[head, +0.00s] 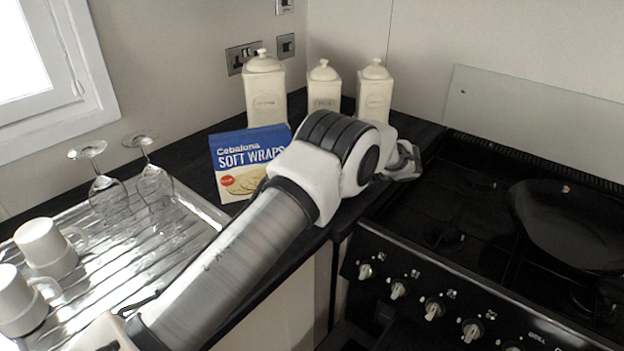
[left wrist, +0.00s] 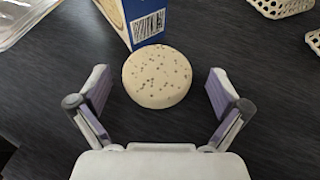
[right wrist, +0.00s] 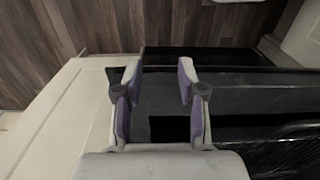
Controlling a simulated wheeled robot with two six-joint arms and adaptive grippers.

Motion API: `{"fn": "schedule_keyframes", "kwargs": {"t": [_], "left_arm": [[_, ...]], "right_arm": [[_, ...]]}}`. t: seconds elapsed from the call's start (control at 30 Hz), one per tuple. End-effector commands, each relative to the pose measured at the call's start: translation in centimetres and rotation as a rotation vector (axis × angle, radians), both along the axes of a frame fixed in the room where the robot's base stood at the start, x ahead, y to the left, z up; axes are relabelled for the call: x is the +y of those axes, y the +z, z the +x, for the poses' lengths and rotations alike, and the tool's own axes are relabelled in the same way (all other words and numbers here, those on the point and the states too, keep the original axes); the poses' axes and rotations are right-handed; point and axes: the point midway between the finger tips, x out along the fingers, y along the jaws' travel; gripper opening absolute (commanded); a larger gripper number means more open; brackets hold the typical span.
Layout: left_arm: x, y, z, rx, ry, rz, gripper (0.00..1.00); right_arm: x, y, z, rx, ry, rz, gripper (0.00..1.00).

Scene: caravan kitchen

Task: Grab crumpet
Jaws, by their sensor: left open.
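The crumpet (left wrist: 157,77) is a pale round with dark holes, lying flat on the dark worktop in the left wrist view. My left gripper (left wrist: 160,92) is open above it, with one finger on each side and a gap between each finger and the crumpet. In the head view my left arm reaches over the worktop, its gripper (head: 408,163) at the far end, and the crumpet is hidden behind the arm. My right gripper (right wrist: 161,82) is open and empty in the right wrist view, low by the cabinet and oven fronts.
The blue soft wraps box (head: 240,160) stands beside the crumpet, its barcode side (left wrist: 146,25) close to it. Several cream canisters (head: 265,92) stand at the back. A metal drainer (head: 190,205) with white mugs (head: 45,248) and glasses is left; the hob with a black pan (head: 570,225) is right.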

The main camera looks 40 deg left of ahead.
Motion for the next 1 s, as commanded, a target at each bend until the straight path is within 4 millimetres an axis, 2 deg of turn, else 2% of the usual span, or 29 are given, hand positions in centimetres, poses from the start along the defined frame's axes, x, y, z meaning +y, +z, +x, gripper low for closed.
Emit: {"fn": "schedule_keyframes", "kwargs": {"t": [0.1, 0.27, 0.67, 0.87, 1.0], "left_arm": [[-0.1, 0.0, 0.0, 0.0, -0.001, 0.0, 1.0], [-0.1, 0.0, 0.0, 0.0, -0.001, 0.0, 0.43], [-0.1, 0.2, 0.0, 0.001, 0.0, 0.0, 0.43], [-0.1, 1.9, 0.0, 0.001, 0.0, 0.0, 0.43], [-0.1, 3.9, 0.0, 0.0, 0.0, 0.0, 0.43]], "right_arm": [[0.0, 0.0, 0.0, 0.0, 0.0, 0.0, 0.4], [0.0, 0.0, 0.0, 0.0, 0.0, 0.0, 0.4], [0.0, 0.2, 0.0, 0.0, 0.0, 0.0, 0.4], [0.0, 1.8, 0.0, 0.0, 0.0, 0.0, 0.4], [0.0, 3.8, 0.0, 0.0, 0.0, 0.0, 0.4]]}}
